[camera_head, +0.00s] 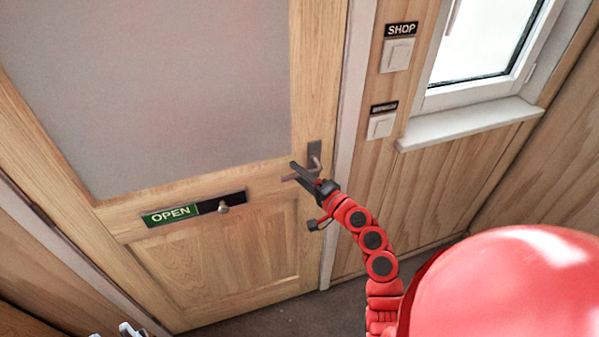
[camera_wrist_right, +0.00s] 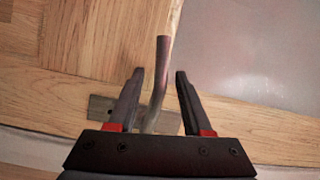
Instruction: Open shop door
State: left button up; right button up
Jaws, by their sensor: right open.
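The shop door (camera_head: 225,245) is wooden with a large frosted pane and looks closed in its frame. Its metal handle (camera_head: 315,160) is on the right edge of the door; the lever also shows in the right wrist view (camera_wrist_right: 162,70). My right gripper (camera_head: 301,172) is at the handle, with its jaws open. In the right wrist view the lever lies between my two fingers (camera_wrist_right: 157,78), with gaps on both sides. At the bottom left of the head view, a small pale metallic part (camera_head: 130,330) shows; I cannot tell if it is my left gripper.
A green OPEN sign with a sliding knob (camera_head: 195,208) is on the door below the pane. A SHOP switch (camera_head: 397,55) and a second switch (camera_head: 381,125) are on the wall right of the door. A window with a white sill (camera_head: 470,124) is farther right. The dark floor (camera_head: 270,318) looks clear.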

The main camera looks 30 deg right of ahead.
grip_shut()
jog(key=shift+r, duration=0.1)
dwell(1.3)
